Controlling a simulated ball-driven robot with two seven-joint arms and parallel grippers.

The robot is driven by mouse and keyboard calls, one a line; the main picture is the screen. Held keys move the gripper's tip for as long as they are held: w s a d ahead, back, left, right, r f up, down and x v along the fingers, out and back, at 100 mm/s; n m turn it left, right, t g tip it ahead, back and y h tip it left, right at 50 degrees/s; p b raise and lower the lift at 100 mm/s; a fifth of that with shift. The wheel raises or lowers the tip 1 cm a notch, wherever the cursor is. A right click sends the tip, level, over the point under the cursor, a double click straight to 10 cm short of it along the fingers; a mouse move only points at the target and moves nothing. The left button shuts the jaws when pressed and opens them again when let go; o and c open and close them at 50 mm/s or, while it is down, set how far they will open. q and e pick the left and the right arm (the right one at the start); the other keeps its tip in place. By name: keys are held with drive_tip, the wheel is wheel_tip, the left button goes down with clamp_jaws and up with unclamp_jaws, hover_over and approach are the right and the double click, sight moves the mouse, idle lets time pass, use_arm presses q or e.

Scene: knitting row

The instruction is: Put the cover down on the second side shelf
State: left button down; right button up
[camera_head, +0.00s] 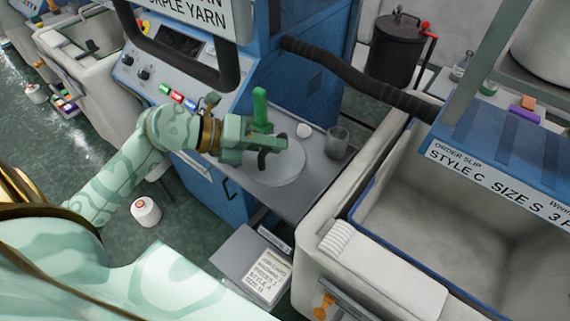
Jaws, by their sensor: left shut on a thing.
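My left gripper (265,143) reaches in from the left and is shut on the cover (284,172), a pale round disc with a dark curved handle. The cover is over a grey side shelf (300,202) on the blue machine. I cannot tell whether it touches the shelf or hangs just above it. The gripper's green fingers hide part of the cover. My right gripper is not in view.
A white ball (304,131) and a grey cup (338,142) stand on the shelf behind the cover. A lower grey panel (232,254) holds a printed card (268,277). A large pale bin (330,225) stands close at the right. A white roll (145,211) is on the floor.

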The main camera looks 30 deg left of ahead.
sight(274, 162)
use_arm(q)
drive_tip(key=shift+w+d+f, duration=0.3)
drive_tip(key=shift+d+f, duration=0.05)
drive_tip(key=shift+f, duration=0.25)
drive_tip(key=shift+w+d+f, duration=0.25)
drive_tip(key=shift+d+f, duration=0.1)
drive_tip(key=shift+f, duration=0.2)
drive_tip(key=f, duration=0.1)
drive_tip(key=f+b, duration=0.2)
drive_tip(key=f, duration=0.1)
drive_tip(key=shift+w+d, duration=0.2)
drive_tip(key=shift+d, duration=0.1)
drive_tip(key=shift+r, duration=0.1)
drive_tip(key=c, duration=1.4)
unclamp_jaws()
